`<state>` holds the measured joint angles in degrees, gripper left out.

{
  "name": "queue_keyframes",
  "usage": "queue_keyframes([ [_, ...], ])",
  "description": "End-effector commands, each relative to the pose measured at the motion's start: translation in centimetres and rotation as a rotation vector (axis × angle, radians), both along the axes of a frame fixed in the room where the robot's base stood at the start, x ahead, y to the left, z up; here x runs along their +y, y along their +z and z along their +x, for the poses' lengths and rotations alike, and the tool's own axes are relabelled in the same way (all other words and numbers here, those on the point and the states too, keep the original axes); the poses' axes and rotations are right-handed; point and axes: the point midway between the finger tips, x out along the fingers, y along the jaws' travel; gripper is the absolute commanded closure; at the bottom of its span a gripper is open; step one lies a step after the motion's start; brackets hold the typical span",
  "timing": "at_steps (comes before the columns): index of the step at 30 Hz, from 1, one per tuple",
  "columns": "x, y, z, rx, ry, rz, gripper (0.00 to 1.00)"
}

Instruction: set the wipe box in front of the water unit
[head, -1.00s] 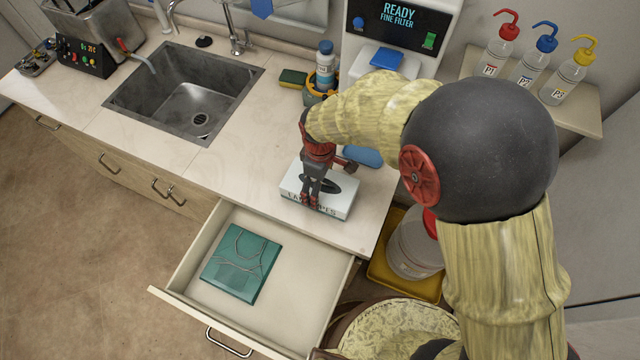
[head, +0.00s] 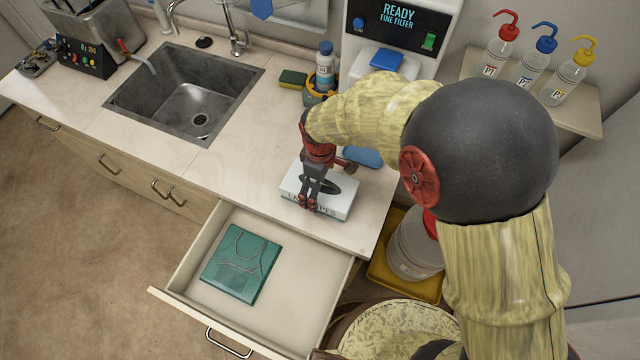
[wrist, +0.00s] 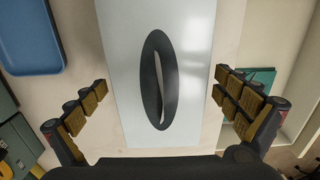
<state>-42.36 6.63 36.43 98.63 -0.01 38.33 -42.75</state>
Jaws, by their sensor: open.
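The wipe box (head: 331,203) is a white box with a dark oval slot on top and lettering on its front side. It sits on the counter near the front edge, behind the open drawer. In the wrist view the box (wrist: 190,110) lies between the two fingers of my gripper (wrist: 160,103), with a gap on each side. My gripper (head: 311,203) is open above and around the box and holds nothing. The water unit (head: 400,30), with a "READY FINE FILTER" display, stands at the back of the counter against the wall, behind the box.
A blue tray (head: 363,157) lies on the counter right behind the box. A bottle in a holder (head: 325,68) and a sponge (head: 292,79) stand left of the water unit. The drawer (head: 290,300) is open with a teal packet (head: 241,262) inside. A sink (head: 190,95) is at left.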

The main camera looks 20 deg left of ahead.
Motion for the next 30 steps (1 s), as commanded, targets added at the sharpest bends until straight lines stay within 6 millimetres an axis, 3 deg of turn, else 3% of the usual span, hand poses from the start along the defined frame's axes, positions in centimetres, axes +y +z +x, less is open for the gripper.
queue_keyframes([
  [5, 0.1, 2.2, 0.1, -0.003, 0.0, 0.003, 0.0],
  [18, 0.1, 10.5, 0.1, -0.002, 0.0, 0.002, 0.0],
  [24, 0.0, 12.0, 0.0, -0.001, 0.0, 0.001, 0.0],
  [30, 0.0, 12.2, 0.0, 0.0, 0.0, 0.001, 0.0],
])
